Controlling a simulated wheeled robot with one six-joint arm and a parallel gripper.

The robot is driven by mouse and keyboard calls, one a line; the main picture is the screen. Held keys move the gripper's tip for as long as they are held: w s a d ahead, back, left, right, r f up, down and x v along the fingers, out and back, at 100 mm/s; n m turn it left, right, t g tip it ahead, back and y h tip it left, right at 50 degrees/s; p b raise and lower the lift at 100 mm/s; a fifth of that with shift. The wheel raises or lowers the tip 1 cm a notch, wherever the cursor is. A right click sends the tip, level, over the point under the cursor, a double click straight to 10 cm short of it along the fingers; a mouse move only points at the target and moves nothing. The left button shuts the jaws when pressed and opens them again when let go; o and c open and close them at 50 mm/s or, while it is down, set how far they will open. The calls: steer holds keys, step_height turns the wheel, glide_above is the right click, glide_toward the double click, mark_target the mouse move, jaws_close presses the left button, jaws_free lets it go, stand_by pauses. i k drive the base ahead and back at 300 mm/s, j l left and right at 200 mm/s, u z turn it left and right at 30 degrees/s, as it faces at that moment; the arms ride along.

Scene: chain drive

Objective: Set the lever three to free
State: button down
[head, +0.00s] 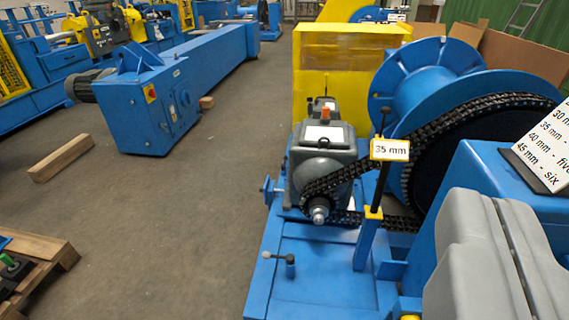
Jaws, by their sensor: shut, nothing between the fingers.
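A tall dark lever (384,178) stands nearly upright in a yellow collar on a blue post, beside the chain. Its tag (390,150) reads "35 mm". A white sign (540,150) at the right edge lists 30 mm to 45 mm. The words "five" and "six" follow 40 mm and 45 mm; the words after 30 mm and 35 mm are cut off. No lever marked three shows, and I see no "free" mark. A short lever with a pale ball end (278,256) sits on the blue base, without a tag. My gripper is not in view.
A black chain (440,128) runs from a grey gearbox (322,150) to the blue drum (425,85). A grey two-part housing (485,260) fills the lower right. Wooden pallets (40,260) and a beam (62,157) lie left. The floor (170,235) between is clear.

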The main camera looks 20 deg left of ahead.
mark_target(283, 168)
steer(key=u, duration=0.2)
steer(key=i+j+u, duration=0.1)
steer(key=j+u, duration=0.2)
steer(key=i+j+u, duration=0.1)
steer(key=j+u, duration=0.15)
steer(key=j, duration=0.2)
steer(key=i+j+u, duration=0.15)
steer(key=j+u, duration=0.15)
steer(key=i+j+u, duration=0.7)
steer(key=i+j, duration=0.2)
steer(key=i+z, duration=0.3)
steer(key=i+j+z, duration=0.15)
steer(key=i+z, duration=0.2)
steer(key=i+l+z, duration=0.15)
steer(key=i+z, duration=0.25)
steer(key=i, duration=0.15)
steer(key=i+z, duration=0.35)
steer(key=i, duration=0.15)
steer(key=i+j+z, duration=0.2)
steer(key=i+z, duration=0.2)
steer(key=i, duration=0.15)
steer(key=i+z, duration=0.2)
steer(key=i, duration=0.75)
